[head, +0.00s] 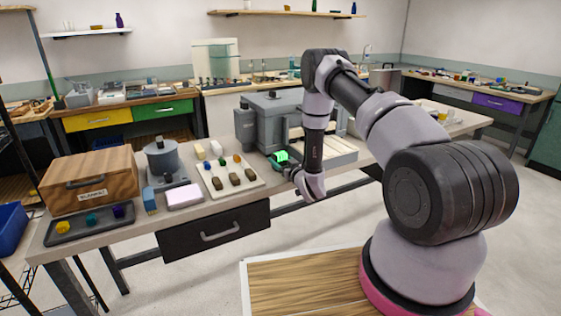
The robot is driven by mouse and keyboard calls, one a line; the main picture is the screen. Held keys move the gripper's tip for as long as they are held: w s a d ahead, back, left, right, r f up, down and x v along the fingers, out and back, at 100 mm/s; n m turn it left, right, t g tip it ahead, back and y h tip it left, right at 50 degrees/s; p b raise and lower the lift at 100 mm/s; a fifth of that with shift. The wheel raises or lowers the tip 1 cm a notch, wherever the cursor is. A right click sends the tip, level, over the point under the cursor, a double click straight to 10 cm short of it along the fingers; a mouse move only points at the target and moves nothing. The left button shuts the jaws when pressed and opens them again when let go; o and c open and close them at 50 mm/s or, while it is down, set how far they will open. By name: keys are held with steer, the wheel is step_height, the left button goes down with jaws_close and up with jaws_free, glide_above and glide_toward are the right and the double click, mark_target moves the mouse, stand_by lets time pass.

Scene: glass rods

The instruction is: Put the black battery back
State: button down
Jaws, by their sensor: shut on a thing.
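My gripper (284,166) is low in front of the grey machine (274,112), over the front edge of the workbench, pointing left. It is shut on a small dark thing, mostly hidden by the fingers. I cannot tell for certain that this is the black battery. A bright green patch (281,156) shows right behind the fingertips; I cannot tell what it belongs to. No other thing in view can be clearly told as the black battery.
A pale tray (222,190) with several dark and coloured pieces lies left of my gripper. A drawer (215,232) is closed beneath.

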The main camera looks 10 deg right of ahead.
jaws_free()
steer(key=shift+f, duration=0.1)
